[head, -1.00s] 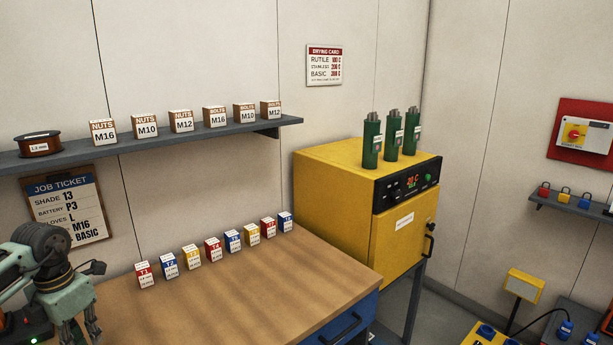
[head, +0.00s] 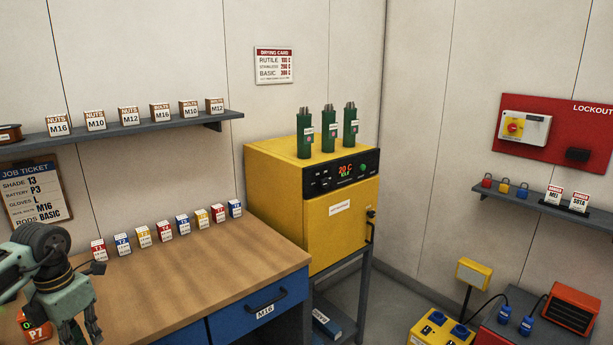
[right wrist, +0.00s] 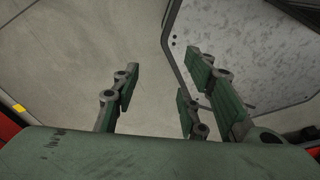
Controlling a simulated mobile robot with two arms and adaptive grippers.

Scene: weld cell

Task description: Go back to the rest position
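My left gripper (head: 78,332) is at the lower left of the head view, in front of the left end of the workbench (head: 190,262). Its fingers point down and run to the picture's bottom edge, so I cannot tell whether they are open. My right gripper (right wrist: 160,100) shows only in the right wrist view. Its green fingers are spread apart with nothing between them, above bare grey floor and a speckled grey plate (right wrist: 240,50).
A yellow oven (head: 290,200) with green canisters (head: 328,132) on top stands right of the workbench. Several small boxes (head: 164,231) line the bench's back. A yellow power box (head: 440,328) and an orange heater (head: 571,308) are at lower right. Bare floor (head: 385,300) lies between.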

